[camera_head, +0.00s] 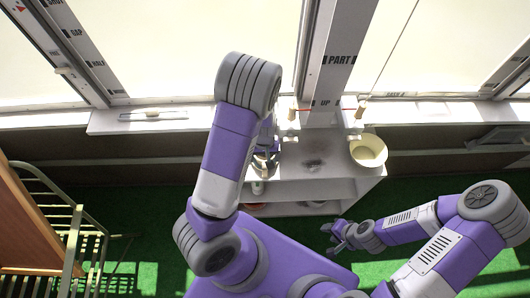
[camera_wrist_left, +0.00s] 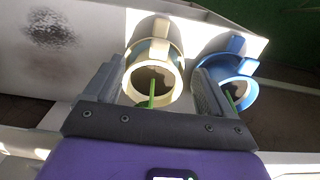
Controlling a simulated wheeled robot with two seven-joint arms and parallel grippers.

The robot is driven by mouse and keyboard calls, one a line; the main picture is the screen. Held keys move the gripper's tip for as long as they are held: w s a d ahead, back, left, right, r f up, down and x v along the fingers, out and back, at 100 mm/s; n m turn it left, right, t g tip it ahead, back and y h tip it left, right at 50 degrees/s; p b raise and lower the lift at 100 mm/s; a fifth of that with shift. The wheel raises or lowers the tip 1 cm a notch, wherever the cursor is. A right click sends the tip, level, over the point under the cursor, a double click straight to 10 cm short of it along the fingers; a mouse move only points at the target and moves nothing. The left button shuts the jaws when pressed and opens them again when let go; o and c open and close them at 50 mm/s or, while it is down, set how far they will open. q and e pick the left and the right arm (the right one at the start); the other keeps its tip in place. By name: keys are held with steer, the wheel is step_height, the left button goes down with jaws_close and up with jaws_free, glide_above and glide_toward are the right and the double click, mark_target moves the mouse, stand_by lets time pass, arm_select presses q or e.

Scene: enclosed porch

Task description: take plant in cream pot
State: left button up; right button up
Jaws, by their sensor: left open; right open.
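The cream pot (camera_wrist_left: 165,55) holds dark soil and a thin green stem. In the left wrist view it sits between and beyond the fingertips of my open left gripper (camera_wrist_left: 155,78); I cannot tell if they touch it. In the head view my left gripper (camera_head: 265,162) is over the left end of the white shelf unit, and my arm largely hides what is under it. My right gripper (camera_head: 338,236) is open and empty, low in front of the shelf unit, over the green floor.
A blue pot (camera_wrist_left: 234,68) with soil and a green stem stands close to the cream pot. A cream bowl (camera_head: 368,151) sits at the right end of the white shelf unit (camera_head: 335,188). The window sill (camera_head: 140,122) runs behind. A metal-framed piece of furniture (camera_head: 75,240) stands at left.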

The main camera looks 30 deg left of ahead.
arm_select(q)
steer(key=shift+a+f+b, duration=0.1)
steer(key=shift+f+b, duration=0.25)
steer(key=shift+f, duration=0.55)
steer(key=f+b, duration=0.1)
steer(key=f, duration=0.4)
steer(key=shift+w+d+f+b, duration=0.1)
steer(key=shift+d+f+b, duration=0.15)
steer(key=shift+b, duration=0.1)
steer(key=shift+c, duration=0.9)
jaws_close()
